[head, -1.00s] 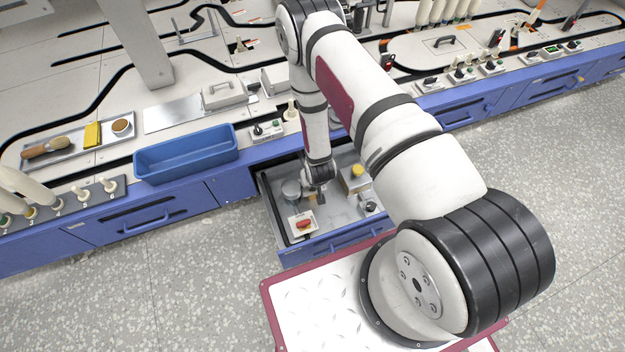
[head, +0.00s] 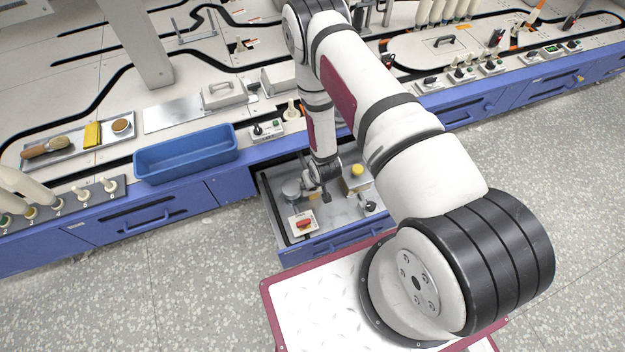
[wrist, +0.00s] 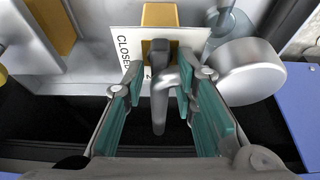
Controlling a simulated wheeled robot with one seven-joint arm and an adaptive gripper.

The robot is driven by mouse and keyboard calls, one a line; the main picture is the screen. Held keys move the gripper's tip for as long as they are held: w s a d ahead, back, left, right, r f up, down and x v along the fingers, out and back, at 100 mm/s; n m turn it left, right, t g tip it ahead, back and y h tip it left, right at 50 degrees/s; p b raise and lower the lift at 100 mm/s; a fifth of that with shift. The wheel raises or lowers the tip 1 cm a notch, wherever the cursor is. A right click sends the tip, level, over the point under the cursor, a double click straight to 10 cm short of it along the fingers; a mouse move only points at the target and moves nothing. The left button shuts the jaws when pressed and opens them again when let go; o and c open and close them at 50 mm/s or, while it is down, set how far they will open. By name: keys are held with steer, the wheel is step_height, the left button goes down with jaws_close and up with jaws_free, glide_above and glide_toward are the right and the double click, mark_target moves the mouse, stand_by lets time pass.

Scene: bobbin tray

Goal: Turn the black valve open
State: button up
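The valve shows in the wrist view as a dark bent lever (wrist: 160,85) in front of a white label (wrist: 130,48) reading "CLOSED". An orange-yellow block (wrist: 160,15) is behind it. My gripper (wrist: 161,115) is open, with its teal-padded fingers on either side of the lever. I see a gap on both sides, so the fingers do not look closed on it. In the head view my gripper (head: 326,196) is low inside the open drawer (head: 290,250), and the valve is mostly hidden behind it and my wrist.
A grey cylinder (wrist: 250,72) stands close to the right finger in the wrist view. The drawer also holds a red switch on a white plate (head: 303,224), a yellow-button box (head: 357,171) and a black knob (head: 370,207). A blue bin (head: 185,155) sits on the counter above.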

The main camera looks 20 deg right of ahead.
steer(key=shift+r, duration=0.15)
steer(key=v, duration=1.1)
steer(key=shift+s+r, duration=0.25)
steer(key=shift+r, duration=0.1)
